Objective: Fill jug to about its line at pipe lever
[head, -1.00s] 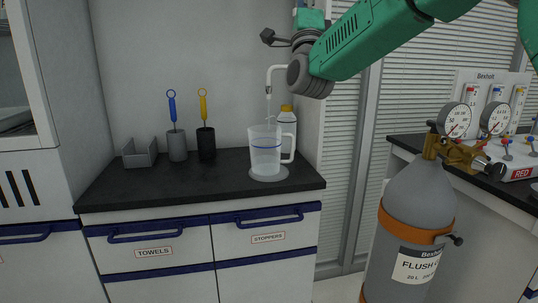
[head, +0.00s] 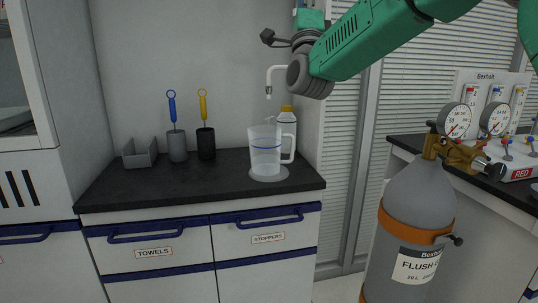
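The clear jug (head: 264,160) stands upright on a round grey disc (head: 283,174) on the dark counter, its handle to the right. A blue line (head: 265,147) runs around its upper part. It holds clear liquid; its exact level against the line is hard to tell. The white bent pipe (head: 272,75) ends above the jug, with no stream visible below its spout. My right gripper (head: 272,38) is beside and above the pipe, seen edge-on. The lever cannot be made out, and whether the fingers are open or shut is unclear. My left gripper is out of view.
A yellow-capped bottle (head: 287,122) stands behind the jug. Left of it are a black holder (head: 206,144) and a grey holder (head: 177,146) with brushes, and a grey tray (head: 140,154). A grey gas cylinder (head: 415,195) with gauges stands at right. The counter's front left is clear.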

